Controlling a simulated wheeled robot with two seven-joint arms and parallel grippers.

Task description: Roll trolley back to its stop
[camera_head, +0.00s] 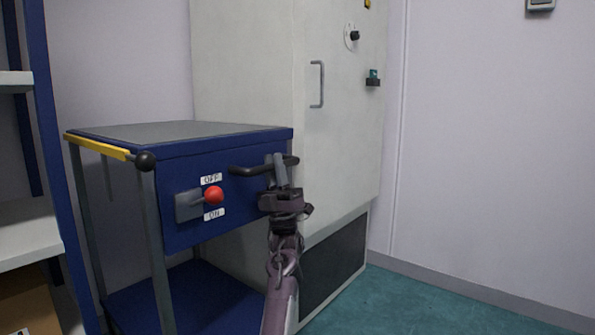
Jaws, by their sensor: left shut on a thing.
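The blue trolley (205,155) with a grey top stands at the left centre, close to the tall white cabinet. Its dark bar handle (246,171) sticks out from the front panel near the right end. My left gripper (280,168) is shut on this handle, and its arm comes up from the bottom of the picture. A red-knobbed lever (213,195) sits on the front panel between OFF and ON labels. A yellow bar (97,146) with a black ball knob runs along the trolley's left top edge. The trolley's stop cannot be made out. My right gripper is not in view.
The tall white cabinet (340,130) with a door handle and a dark lower grille stands behind and right of the trolley. A blue-framed shelf rack (46,150) stands close at the left, with a cardboard box low down. Green floor (420,305) is clear at the right.

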